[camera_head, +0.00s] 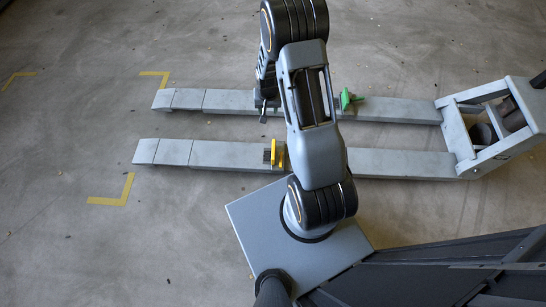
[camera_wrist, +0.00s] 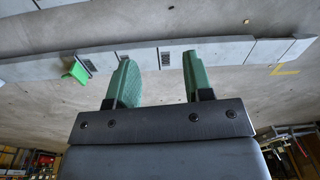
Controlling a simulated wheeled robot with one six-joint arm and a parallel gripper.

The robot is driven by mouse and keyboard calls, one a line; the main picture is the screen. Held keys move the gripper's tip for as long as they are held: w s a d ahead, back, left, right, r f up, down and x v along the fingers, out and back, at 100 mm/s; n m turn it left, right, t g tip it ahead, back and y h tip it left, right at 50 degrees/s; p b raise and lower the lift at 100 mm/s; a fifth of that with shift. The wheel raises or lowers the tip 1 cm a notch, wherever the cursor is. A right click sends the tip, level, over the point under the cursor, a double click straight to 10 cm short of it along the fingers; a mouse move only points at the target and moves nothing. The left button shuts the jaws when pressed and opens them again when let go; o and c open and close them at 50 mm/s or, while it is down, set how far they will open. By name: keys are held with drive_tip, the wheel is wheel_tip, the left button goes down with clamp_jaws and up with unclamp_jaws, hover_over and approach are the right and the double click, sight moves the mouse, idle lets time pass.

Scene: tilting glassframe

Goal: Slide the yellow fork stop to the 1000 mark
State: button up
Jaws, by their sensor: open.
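The yellow fork stop (camera_head: 273,153) sits upright on the near grey fork (camera_head: 226,154), just left of my arm in the head view. My arm hides part of this fork beside it. My gripper (camera_head: 264,108) is over the far fork (camera_head: 398,109), apart from the yellow stop. In the wrist view my gripper (camera_wrist: 156,57) is open and empty, with two green fingers spread. A fork runs behind the fingers with small dark mark plates (camera_wrist: 165,58), too small to read. I cannot tell which is the 1000 mark. The yellow stop does not show in the wrist view.
A green stop (camera_head: 347,98) stands on the far fork; it also shows in the wrist view (camera_wrist: 76,72). The forks join a grey frame (camera_head: 478,128) at right. Yellow floor corners (camera_head: 112,196) lie at left. The floor left of the forks is clear.

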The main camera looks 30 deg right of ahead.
drive_tip(key=m+b, duration=0.1)
drive_tip(key=b, duration=0.4)
hover_over(273, 149)
wheel_tip(273, 149, down, 20)
drive_tip(key=r, duration=0.1)
drive_tip(key=shift+g, duration=0.4)
wheel_tip(273, 149, down, 13)
drive_tip(key=b, duration=0.4)
drive_tip(key=shift+d+b, duration=0.1)
drive_tip(key=shift+b, duration=0.3)
drive_tip(key=shift+c, duration=0.2)
drive_tip(key=shift+r, duration=0.1)
clamp_jaws()
